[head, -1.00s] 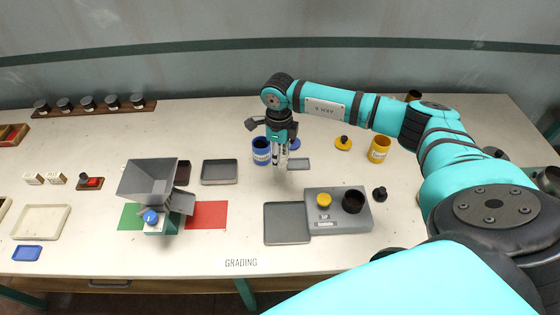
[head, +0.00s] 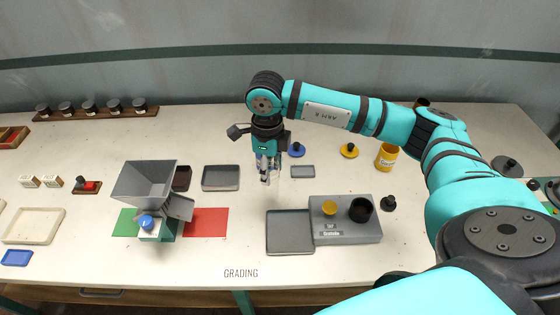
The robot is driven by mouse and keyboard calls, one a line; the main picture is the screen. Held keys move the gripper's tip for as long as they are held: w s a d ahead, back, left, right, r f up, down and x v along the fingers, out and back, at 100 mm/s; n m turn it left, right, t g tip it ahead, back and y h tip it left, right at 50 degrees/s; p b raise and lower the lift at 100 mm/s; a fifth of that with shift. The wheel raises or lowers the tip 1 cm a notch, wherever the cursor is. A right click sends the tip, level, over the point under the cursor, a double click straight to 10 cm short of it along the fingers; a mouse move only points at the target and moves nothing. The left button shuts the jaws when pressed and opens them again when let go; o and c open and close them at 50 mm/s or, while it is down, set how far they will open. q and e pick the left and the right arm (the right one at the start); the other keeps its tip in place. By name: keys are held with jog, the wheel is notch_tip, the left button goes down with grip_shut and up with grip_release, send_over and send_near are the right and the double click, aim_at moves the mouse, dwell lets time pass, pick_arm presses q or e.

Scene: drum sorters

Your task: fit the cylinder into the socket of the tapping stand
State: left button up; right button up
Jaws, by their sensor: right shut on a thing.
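My right gripper (head: 266,172) points down over the back middle of the table, left of the tapping stand. It is shut on the cylinder, which is small and pale and hard to make out between the fingers. The tapping stand (head: 345,232) is a grey block at the front right of the gripper, with small labels on its front. A dark round socket (head: 361,209) rises on its right part, and a yellow disc (head: 329,208) sits to the left of it. The cylinder is apart from the stand. My left gripper is out of view.
A grey tray (head: 289,248) adjoins the stand's left side. A black knobbed piece (head: 389,203) stands to its right. Blue (head: 297,150) and yellow (head: 349,151) lids and a yellow drum (head: 387,156) lie behind. A grey hopper (head: 145,183) stands at left.

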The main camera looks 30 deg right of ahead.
jog(key=s+a+b, duration=0.2)
jog(key=s+a, duration=0.2)
jog(key=a, duration=0.3)
jog(key=s+n, duration=0.3)
jog(key=n, duration=1.1)
jog(key=s+r+n, duration=0.1)
jog(key=s+n, duration=0.2)
jog(key=n, duration=1)
jog(key=shift+s+d+r+n, duration=0.25)
jog(key=shift+s+n, duration=0.15)
